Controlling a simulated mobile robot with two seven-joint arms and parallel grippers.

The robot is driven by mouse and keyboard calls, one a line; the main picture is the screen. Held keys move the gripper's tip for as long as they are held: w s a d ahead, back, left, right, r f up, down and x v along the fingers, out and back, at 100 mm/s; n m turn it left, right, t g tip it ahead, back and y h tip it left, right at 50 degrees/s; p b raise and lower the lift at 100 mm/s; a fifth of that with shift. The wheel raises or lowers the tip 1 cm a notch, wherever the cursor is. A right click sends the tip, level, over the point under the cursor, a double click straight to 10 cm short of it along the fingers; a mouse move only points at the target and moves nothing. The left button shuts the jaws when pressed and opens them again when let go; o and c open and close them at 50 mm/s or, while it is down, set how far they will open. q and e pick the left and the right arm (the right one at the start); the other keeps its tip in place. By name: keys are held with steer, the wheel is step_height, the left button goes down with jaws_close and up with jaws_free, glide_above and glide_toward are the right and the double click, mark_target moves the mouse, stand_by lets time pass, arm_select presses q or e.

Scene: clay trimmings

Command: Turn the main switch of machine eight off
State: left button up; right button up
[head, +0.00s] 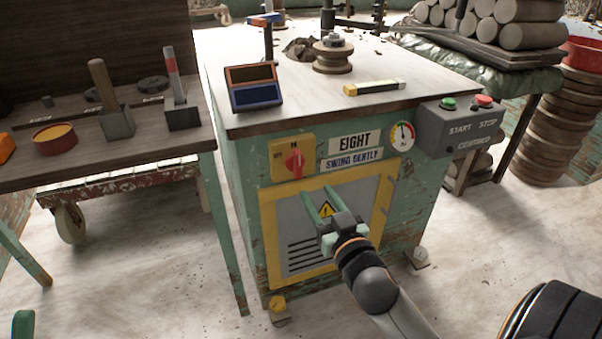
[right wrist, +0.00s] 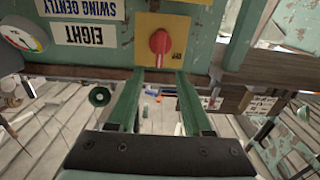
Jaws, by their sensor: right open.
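The main switch (head: 293,163) is a red rotary knob on a yellow plate on the green machine (head: 240,185), left of the sign EIGHT (head: 353,141). Its white mark points up toward a small label at the top of the plate; another label is at the plate's upper left. My right gripper (head: 316,193) is open and empty, in front of the panel and below the knob. In the right wrist view, which is upside down, the red knob (right wrist: 160,42) stands past the fingertips (right wrist: 158,75), roughly between them. I see no touch.
A grey START/STOP box (head: 460,125) sticks out at the machine's right, beside a gauge (head: 402,135). A wooden bench (head: 110,160) with tools stands close on the left. A yellow-framed vent panel (head: 267,225) is below the switch. The floor in front is mostly clear.

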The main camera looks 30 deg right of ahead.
mark_target(300, 166)
steer(key=b+x, duration=0.2)
steer(key=x, duration=0.8)
jaws_close()
stand_by(0.5)
